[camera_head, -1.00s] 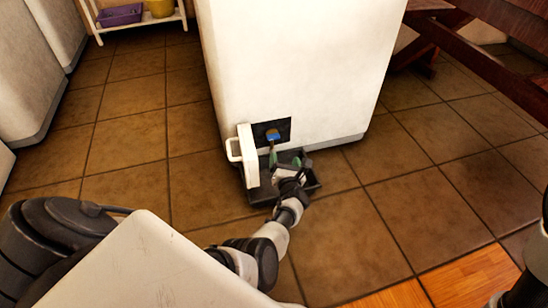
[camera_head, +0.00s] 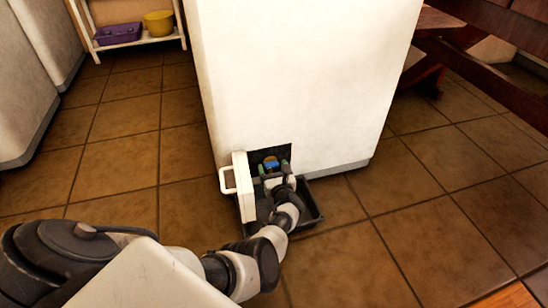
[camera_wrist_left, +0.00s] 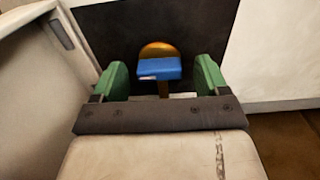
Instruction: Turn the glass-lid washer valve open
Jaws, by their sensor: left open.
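The washer (camera_head: 300,80) is a tall white box in the head view. Near its base is a dark opening with the valve inside, a blue handle (camera_wrist_left: 159,68) on a brass-coloured round body (camera_wrist_left: 157,49). The blue handle also shows in the head view (camera_head: 271,163). My left gripper (camera_wrist_left: 159,80) has green-padded fingers, open, one on each side of the blue handle, with gaps visible on both sides. In the head view my left gripper (camera_head: 271,171) is right at the opening. My right gripper is not in view.
A white hatch door (camera_head: 244,187) with a handle stands open just left of my gripper. A black tray (camera_head: 312,208) lies on the floor under the opening. A shelf with a purple tub (camera_head: 118,34) and yellow bowl (camera_head: 158,22) stands behind. Tiled floor is clear on the right.

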